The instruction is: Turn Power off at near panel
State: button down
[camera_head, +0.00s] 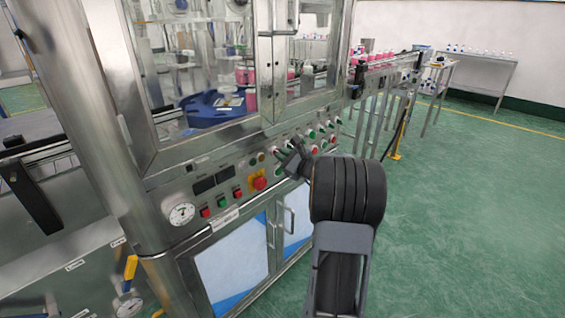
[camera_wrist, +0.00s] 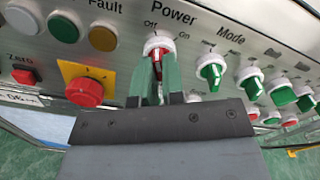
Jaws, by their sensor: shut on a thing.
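The Power knob (camera_wrist: 159,43) is on the panel in the wrist view, with a white ring and a red handle, below the "Power" label with "Off" at left and "On" at right. My gripper (camera_wrist: 158,66) is shut on this knob, its two fingers on either side of the handle. The fingers cover part of the knob, so its exact angle is hard to tell. In the head view, my gripper (camera_head: 291,160) reaches the near panel (camera_head: 222,180) of the steel machine, and the knob is hidden behind it.
A green Mode knob (camera_wrist: 211,70) and several more green knobs are to the right. A red emergency button (camera_wrist: 85,92) on a yellow plate is to the left. The Fault lamp (camera_wrist: 103,36) is up left. Green floor (camera_head: 460,200) is clear at right.

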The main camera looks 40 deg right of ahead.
dwell(0.4)
jog(key=c, duration=1.2)
grip_release()
jog(key=s, duration=0.4)
jog(key=s+d, duration=0.1)
jog(key=s, duration=0.4)
jog(key=s+d, duration=0.1)
jog(key=s, duration=0.3)
jog(key=shift+s+d+p, duration=0.25)
jog(key=shift+s+p, duration=0.1)
jog(key=shift+p, duration=0.05)
